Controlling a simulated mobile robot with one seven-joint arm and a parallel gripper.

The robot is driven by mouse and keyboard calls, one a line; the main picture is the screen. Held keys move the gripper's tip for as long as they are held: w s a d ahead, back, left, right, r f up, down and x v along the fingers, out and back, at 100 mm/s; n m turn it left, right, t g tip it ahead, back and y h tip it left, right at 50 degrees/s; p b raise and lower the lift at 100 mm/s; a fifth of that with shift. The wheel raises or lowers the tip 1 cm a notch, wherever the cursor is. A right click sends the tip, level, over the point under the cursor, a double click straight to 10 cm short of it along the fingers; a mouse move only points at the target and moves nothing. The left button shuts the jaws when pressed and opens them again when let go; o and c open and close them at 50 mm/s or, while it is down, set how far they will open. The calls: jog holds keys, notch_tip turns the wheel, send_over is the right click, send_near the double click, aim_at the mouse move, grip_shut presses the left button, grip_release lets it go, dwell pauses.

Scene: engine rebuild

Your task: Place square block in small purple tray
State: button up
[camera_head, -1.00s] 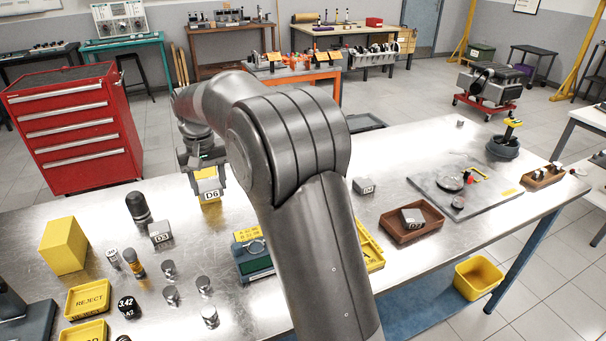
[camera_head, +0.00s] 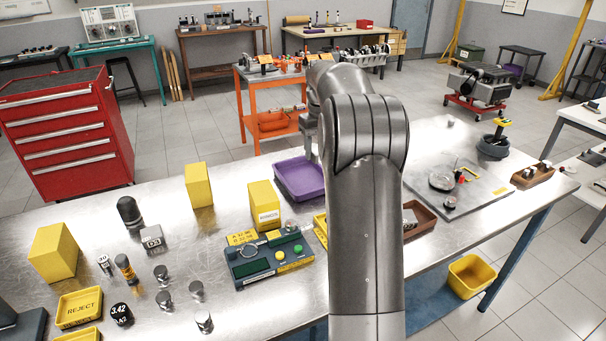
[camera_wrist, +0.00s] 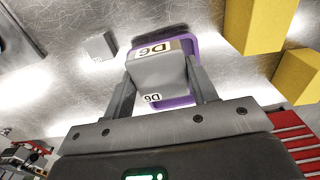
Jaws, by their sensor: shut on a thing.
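My gripper (camera_wrist: 162,78) is shut on a grey square block (camera_wrist: 160,72) marked D6, held between its two fingers in the wrist view. The small purple tray (camera_head: 290,187) stands on the metal bench left of my arm in the head view. In the wrist view the purple tray (camera_wrist: 190,44) shows behind and around the block, partly hidden by it. The block appears to be over the tray; its height above it is hard to judge. In the head view my arm hides the block and most of the gripper.
Yellow blocks (camera_head: 199,185) (camera_head: 264,205) stand left of the tray. A green-grey device (camera_head: 268,262) lies in front. Another grey block (camera_head: 152,239) sits at the left, and a brown tray (camera_head: 424,221) is right of my arm.

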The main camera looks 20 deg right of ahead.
jog(key=s+d, duration=0.3)
jog(key=d, duration=0.5)
send_near(311, 182)
jog(key=s, duration=0.1)
jog(key=s+a+f, duration=0.2)
jog(key=s, duration=0.1)
jog(key=shift+f, duration=0.1)
jog(key=shift+w+f, duration=0.1)
jog(key=shift+f, duration=1.95)
jog(key=shift+f, duration=0.15)
jog(key=o, duration=1.1)
jog(key=shift+o, duration=0.2)
